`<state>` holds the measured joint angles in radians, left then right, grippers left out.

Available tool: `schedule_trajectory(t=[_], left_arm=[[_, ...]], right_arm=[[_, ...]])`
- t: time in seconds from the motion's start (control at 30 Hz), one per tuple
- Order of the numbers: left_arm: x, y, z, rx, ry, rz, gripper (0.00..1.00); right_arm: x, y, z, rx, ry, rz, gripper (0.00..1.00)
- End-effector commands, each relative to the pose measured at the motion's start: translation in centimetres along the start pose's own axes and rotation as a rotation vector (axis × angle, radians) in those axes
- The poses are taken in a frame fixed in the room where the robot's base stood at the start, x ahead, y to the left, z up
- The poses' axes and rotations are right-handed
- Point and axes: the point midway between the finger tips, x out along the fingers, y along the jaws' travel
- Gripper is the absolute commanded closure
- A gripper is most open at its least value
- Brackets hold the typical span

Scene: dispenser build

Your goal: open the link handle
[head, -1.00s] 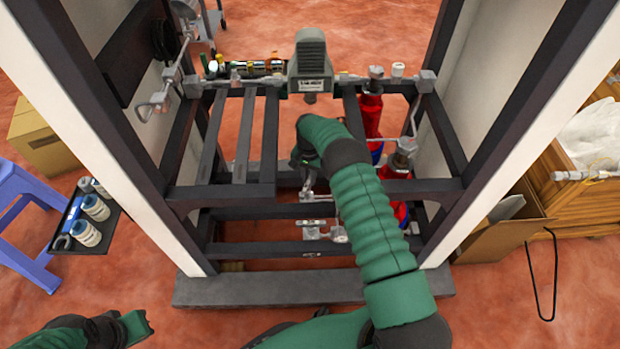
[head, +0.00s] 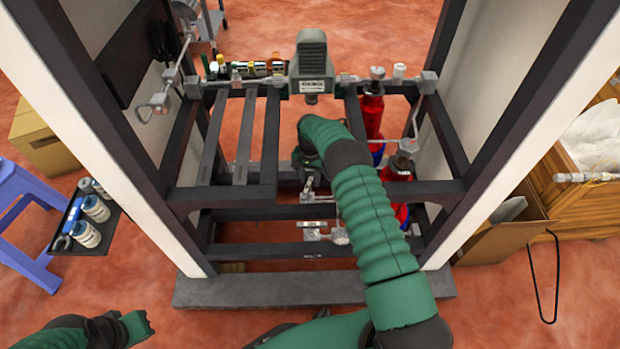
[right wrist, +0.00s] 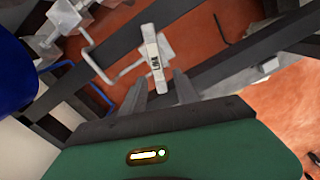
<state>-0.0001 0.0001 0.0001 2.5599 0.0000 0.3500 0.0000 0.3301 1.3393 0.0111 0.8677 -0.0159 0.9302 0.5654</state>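The link handle (right wrist: 155,62) is a pale metal bar with a dark printed label in the right wrist view. It runs lengthwise toward my right gripper (right wrist: 160,88), and its near end shows between the two fingers. The fingers are apart, and I see no clear sign of them being closed on the bar. In the head view my right gripper (head: 308,186) is down inside the frame, beside pale metal fittings, and is partly hidden by my arm. My left gripper (head: 140,326) is at the lower left, away from the frame; its fingers are not clear.
A dark frame with crossbars (head: 240,192) surrounds the right arm. A grey device (head: 312,62) hangs above the gripper. Red cylinders (head: 372,112) stand to its right. A bent metal pipe (right wrist: 95,50) lies left of the handle. A tray of jars (head: 75,236) is at left.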

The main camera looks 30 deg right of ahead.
Motion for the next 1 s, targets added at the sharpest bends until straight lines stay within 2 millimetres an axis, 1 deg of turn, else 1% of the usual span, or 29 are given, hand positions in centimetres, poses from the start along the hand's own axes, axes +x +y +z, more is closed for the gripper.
schedule_trajectory(t=[0.17, 0.27, 0.37, 0.6, 0.7, 0.83, 0.9, 1.0], left_arm=[[-0.1, 0.0, 0.0, 0.000, 0.000, 0.000, 1.00], [-0.7, 0.0, -0.2, 0.000, 0.000, 0.000, 1.00], [-1.9, 0.0, -0.4, 0.000, 0.000, 0.000, 1.00], [-4.8, 0.0, -1.1, 0.000, 0.000, 0.000, 1.00], [-5.7, 0.0, -1.4, 0.000, 0.000, 0.000, 1.00], [-6.4, 0.0, -1.5, 0.000, 0.000, 0.000, 1.00], [-6.6, 0.0, -1.6, 0.000, 0.000, 0.000, 1.00], [-6.6, 0.0, -1.6, 0.000, 0.000, 0.000, 1.00]], right_arm=[[-0.2, -0.1, 0.1, 0.000, -0.002, -0.001, 0.64], [-1.3, -0.1, 0.0, 0.000, -0.001, -0.001, 0.64], [-3.7, -0.1, 0.0, 0.000, 0.000, -0.002, 0.64], [-10.9, -0.1, -0.1, 0.000, 0.000, -0.002, 0.64], [-13.4, 0.0, -0.1, 0.001, -0.001, -0.002, 0.64], [-15.7, 0.0, -0.1, 0.000, -0.001, -0.001, 0.64], [-16.3, 0.0, -0.1, 0.000, -0.003, 0.000, 0.64], [-16.7, 0.0, -0.1, 0.000, -0.003, 0.000, 0.64]])
